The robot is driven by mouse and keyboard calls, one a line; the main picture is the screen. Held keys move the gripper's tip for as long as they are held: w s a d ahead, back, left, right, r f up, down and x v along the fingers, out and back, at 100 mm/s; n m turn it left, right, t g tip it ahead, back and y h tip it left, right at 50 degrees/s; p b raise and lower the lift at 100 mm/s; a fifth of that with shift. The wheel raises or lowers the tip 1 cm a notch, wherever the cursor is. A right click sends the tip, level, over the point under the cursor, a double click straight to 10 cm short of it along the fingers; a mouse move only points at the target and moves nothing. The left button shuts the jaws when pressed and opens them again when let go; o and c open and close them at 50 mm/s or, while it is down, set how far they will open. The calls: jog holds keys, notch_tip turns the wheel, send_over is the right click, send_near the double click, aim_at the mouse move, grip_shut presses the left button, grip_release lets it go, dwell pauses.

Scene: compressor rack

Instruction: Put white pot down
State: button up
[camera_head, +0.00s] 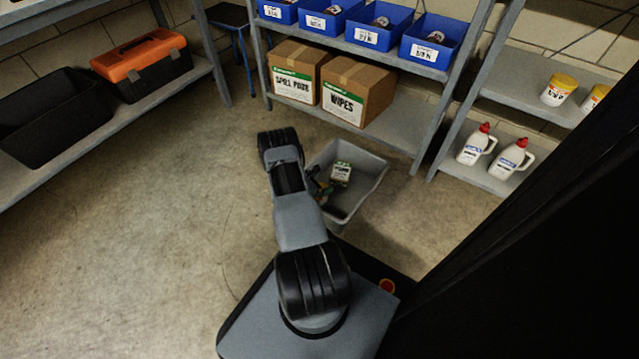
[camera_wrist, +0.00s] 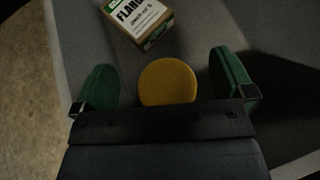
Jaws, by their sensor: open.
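A yellow round lid (camera_wrist: 167,82), which looks like the top of the pot, sits between my gripper's fingers in the wrist view. The pot's white body is hidden beneath it. My gripper (camera_wrist: 165,76) is open, with a green-padded finger on each side of the lid and a visible gap on both sides. In the head view my gripper (camera_head: 322,187) is inside the grey tub (camera_head: 372,182) on the floor, partly hidden by my arm. The pot cannot be made out there.
A small labelled carton (camera_wrist: 138,20) lies in the tub just beyond the lid; it also shows in the head view (camera_head: 341,174). Two pots with yellow lids (camera_head: 559,89) stand on the right shelf above white bottles (camera_head: 476,146). Floor to the left is clear.

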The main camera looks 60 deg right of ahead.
jog(key=shift+r, duration=0.1)
jog(key=r+p+v, duration=0.1)
jog(key=p+v, duration=0.4)
jog(key=v, duration=0.6)
jog(key=w+a+r+n+t+y, duration=0.2)
jog(key=w+a+r+n+t, duration=0.25)
jog(key=w+r+n, duration=0.4)
jog(key=w+a+r+n+t+y, duration=0.2)
jog(key=w+a+r+n+t, duration=0.25)
jog(key=w+r+n, duration=0.45)
jog(key=w+a+r+n+t+y, duration=0.3)
jog(key=a+r+n+y, duration=0.1)
jog(key=a+r+n, duration=0.55)
jog(key=s+a+r+n+g+y, duration=0.1)
jog(key=s+a+r+n+y, duration=0.1)
jog(key=s+a+r+n, duration=0.45)
jog(key=s+a+r+n+y, duration=0.25)
jog(key=a+n, duration=0.35)
jog(key=n, duration=0.3)
jog(key=s+a+r+n+g, duration=0.1)
jog(key=s+r+n+g, duration=0.1)
jog(key=s+n, duration=0.6)
jog(key=s+a+r+n+g+h, duration=0.1)
jog(key=s+a+r+n+g, duration=0.1)
jog(key=s+n, duration=0.5)
jog(key=shift+s+n, duration=0.35)
jog(key=shift+s, duration=0.35)
